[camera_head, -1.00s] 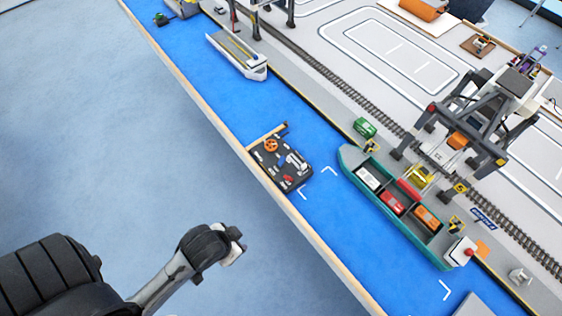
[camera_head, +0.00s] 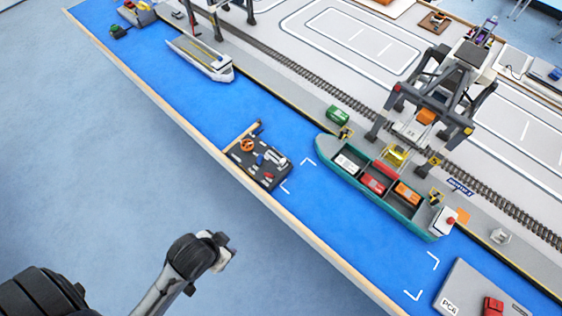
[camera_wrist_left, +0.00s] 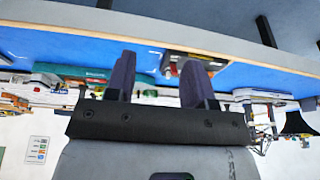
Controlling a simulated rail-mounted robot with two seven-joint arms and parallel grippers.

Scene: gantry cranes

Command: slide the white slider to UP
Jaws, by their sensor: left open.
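A dark control panel (camera_head: 245,170) sits at the near edge of the blue water surface, with an orange wheel (camera_head: 247,145) on it. A small whitish part (camera_head: 275,158) stands on its right half; I cannot tell whether it is the white slider. Any UP marking is too small to read. My left gripper (camera_head: 222,250) is below the panel in the head view, off the table's near edge and apart from it. In the left wrist view its two dark fingers (camera_wrist_left: 160,78) are spread, with nothing seen held between them. My right gripper is not in view.
A white boat (camera_head: 200,58) floats at upper left. A grey platform (camera_head: 470,280) with a red car is at lower right. The floor side is clear.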

